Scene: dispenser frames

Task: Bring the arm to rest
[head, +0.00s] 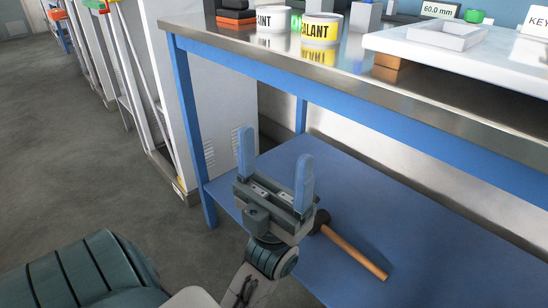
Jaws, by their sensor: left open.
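My left gripper (275,173) shows in the head view at the middle, its two blue fingers spread apart and pointing up. Nothing is between the fingers. It is in front of the workbench (370,108), lower in the picture than the steel top, with the blue lower shelf behind it. The arm comes up from the bottom of the picture. My right gripper is not in this view.
A hammer (350,250) lies on the blue lower shelf (420,235), partly hidden by my gripper. Sealant tins (320,40), a white tray (444,35) and small items stand on the bench. A light cabinet (220,100) is at left. Open grey floor (60,170) lies further left.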

